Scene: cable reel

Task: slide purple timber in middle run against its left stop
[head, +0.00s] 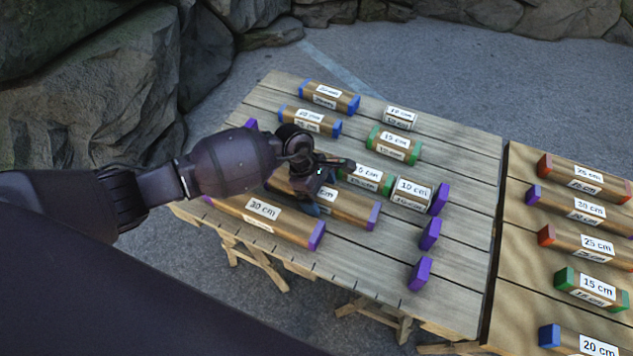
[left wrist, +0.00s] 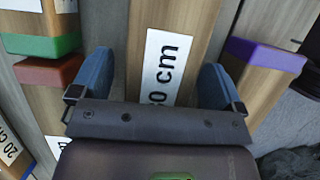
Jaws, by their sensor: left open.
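The middle-run timber (head: 345,206) is brown with a purple right end and lies on the slatted table. Its left part is hidden behind my left gripper (head: 318,190). In the left wrist view the timber (left wrist: 185,25) has a white label ending in "0 cm". My open left gripper (left wrist: 158,82) has one blue finger on each side of it, not closed on it. A purple stop (head: 430,233) stands to the right, with bare table between it and the timber. The left stop of this run is hidden by my arm. My right gripper is not in view.
The front run holds a purple-ended 30 cm timber (head: 262,211). Behind the middle run lie a green-ended 15 cm timber (head: 366,178) and a 10 cm piece (head: 411,193) near a purple stop (head: 440,198). A second table (head: 515,165) on the right holds more timbers.

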